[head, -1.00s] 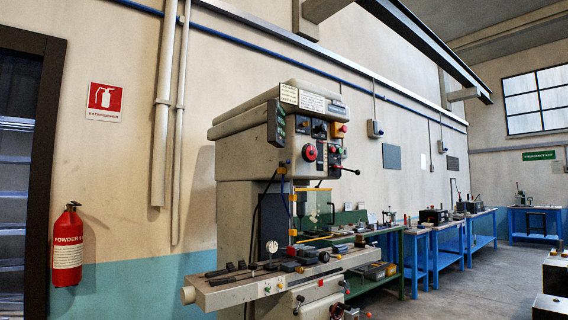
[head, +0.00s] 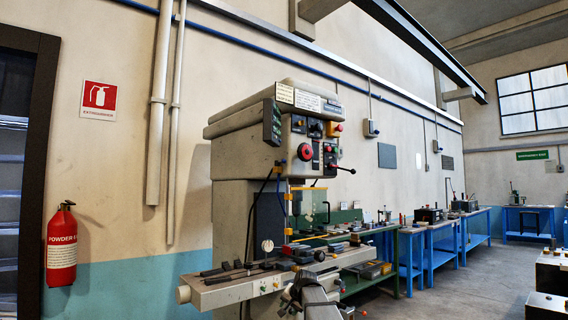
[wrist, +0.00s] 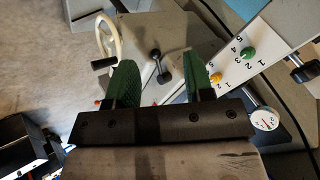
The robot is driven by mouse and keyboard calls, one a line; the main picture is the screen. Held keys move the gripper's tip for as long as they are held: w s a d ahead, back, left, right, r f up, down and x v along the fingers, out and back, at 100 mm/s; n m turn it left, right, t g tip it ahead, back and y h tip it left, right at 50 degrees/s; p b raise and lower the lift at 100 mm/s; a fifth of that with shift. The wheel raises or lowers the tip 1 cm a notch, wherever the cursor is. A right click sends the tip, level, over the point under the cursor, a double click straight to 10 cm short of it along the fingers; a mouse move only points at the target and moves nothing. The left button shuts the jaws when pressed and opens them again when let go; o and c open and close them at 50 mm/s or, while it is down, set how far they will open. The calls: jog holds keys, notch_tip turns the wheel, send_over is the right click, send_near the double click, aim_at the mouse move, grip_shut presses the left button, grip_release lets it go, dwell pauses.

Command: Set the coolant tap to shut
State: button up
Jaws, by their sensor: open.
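I cannot pick out the coolant tap for certain. The milling machine (head: 262,150) stands in the middle of the head view, with thin hoses and a yellow upright part (head: 288,195) below its head. In the wrist view, a pale panel with printed numbers carries a green knob (wrist: 248,53) and a yellow knob (wrist: 216,77). My gripper (wrist: 159,82) is open, its two green fingers apart with nothing held between them. A dark double-ended handle (wrist: 156,64) shows beyond the gap between the fingers. Both knobs lie right of the fingers.
A pale handwheel (wrist: 107,40) with a dark grip is beside the left finger. A dial gauge (wrist: 264,119) is at the right. The machine's table (head: 235,287) juts out left. A fire extinguisher (head: 61,245) hangs on the wall. Open floor (head: 455,285) lies to the right.

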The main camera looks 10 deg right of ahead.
jog(key=w+d+r+m+t, duration=0.1)
jog(key=w+r, duration=0.2)
jog(key=r, duration=0.4)
jog(key=w+r+m+t, duration=0.1)
jog(key=w+r, duration=0.2)
jog(key=r, duration=0.4)
jog(key=m+t+y, duration=0.3)
jog(key=m+t, duration=0.1)
jog(key=t, duration=0.3)
send_near(285, 161)
jog(key=x, duration=1.1)
jog(key=shift+w+r, duration=0.1)
grip_shut()
